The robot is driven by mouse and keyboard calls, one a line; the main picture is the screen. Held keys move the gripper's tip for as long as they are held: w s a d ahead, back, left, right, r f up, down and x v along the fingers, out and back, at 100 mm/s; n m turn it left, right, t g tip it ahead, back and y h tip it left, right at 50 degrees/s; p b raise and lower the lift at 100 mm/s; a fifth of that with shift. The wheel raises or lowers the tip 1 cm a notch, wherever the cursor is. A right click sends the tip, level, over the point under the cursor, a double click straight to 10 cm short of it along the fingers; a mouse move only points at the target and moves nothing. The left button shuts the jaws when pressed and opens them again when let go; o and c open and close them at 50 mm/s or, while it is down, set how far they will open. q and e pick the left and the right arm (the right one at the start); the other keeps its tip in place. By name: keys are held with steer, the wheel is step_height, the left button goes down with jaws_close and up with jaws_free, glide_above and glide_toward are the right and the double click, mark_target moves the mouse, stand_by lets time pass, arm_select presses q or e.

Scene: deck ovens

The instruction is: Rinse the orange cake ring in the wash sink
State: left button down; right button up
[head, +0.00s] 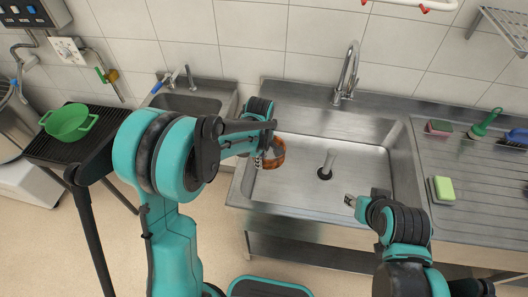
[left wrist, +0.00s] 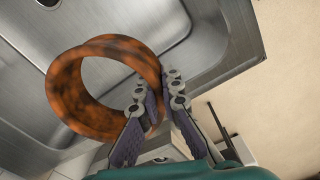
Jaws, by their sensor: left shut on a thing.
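The orange cake ring (head: 279,152) is mottled with dark patches. My left gripper (head: 264,157) is shut on its rim and holds it over the left part of the wash sink (head: 292,190). In the left wrist view the ring (left wrist: 66,88) stands out from between the fingers of the left gripper (left wrist: 158,112), with the steel sink behind it. Whether the ring touches the sink cannot be told. The faucet (head: 347,75) is at the back of the sink. My right gripper (head: 350,201) is over the sink's front right, with nothing visible in it; its opening is too small to judge.
A yellow-green sponge (head: 443,189), a red sponge (head: 439,127) and a green brush (head: 484,124) lie on the right drainboard. A small sink (head: 190,103) and a green pot (head: 69,122) are at left.

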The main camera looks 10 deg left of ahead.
arm_select(q)
steer(key=f+n+b, duration=0.1)
steer(key=f+b, duration=0.4)
steer(key=f, duration=0.3)
steer(key=d+f+n+b, duration=0.1)
steer(key=f+b, duration=0.4)
steer(key=f, duration=0.3)
steer(key=d+f+n+b, duration=0.1)
steer(key=f+b, duration=0.4)
steer(key=f, duration=0.3)
steer(key=shift+w+f, duration=0.3)
steer(key=shift+w, duration=0.05)
steer(key=shift+r, duration=0.1)
stand_by(2.3)
step_height(320, 180, up, 24)
steer(key=p, duration=1.5)
stand_by(0.5)
